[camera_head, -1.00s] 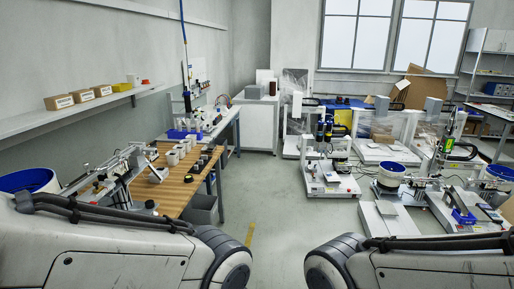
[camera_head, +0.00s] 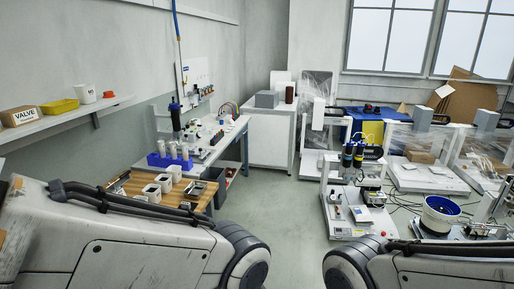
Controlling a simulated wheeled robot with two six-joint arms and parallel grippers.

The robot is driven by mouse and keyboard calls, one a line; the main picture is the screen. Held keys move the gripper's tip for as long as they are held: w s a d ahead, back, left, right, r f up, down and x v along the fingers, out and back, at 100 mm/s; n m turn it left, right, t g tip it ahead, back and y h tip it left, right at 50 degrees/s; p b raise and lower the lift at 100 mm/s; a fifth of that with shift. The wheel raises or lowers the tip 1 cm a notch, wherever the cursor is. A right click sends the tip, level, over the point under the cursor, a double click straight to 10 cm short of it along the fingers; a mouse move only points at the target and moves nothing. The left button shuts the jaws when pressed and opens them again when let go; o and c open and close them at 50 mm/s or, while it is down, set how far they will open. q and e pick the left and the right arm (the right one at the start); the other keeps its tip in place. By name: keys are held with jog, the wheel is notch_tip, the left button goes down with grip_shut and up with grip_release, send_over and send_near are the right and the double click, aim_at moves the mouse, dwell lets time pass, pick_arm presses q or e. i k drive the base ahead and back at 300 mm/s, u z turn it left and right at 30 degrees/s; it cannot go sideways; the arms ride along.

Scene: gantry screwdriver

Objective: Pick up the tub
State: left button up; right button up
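Several things could be the tub, and I cannot tell which one is meant. A white round tub (camera_head: 85,94) stands on the wall shelf at the left, with a low yellow tub (camera_head: 60,107) beside it. White open containers (camera_head: 165,182) stand on the wooden bench top at the left. A white bowl with a blue inside (camera_head: 440,214) is at the right. Both my arms cross the bottom of the view, but neither gripper shows. No gripper is seen near any of these things.
The wall shelf (camera_head: 60,126) also holds a cardboard box marked VALVE (camera_head: 20,117) and a small orange-red item (camera_head: 108,94). A blue rack (camera_head: 170,161) is on the left bench. White machines (camera_head: 350,211) fill the right side. Clear floor (camera_head: 286,212) runs between.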

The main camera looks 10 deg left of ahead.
aim_at(175, 175)
jog(key=i, duration=3.85)
jog(key=u, duration=2.85)
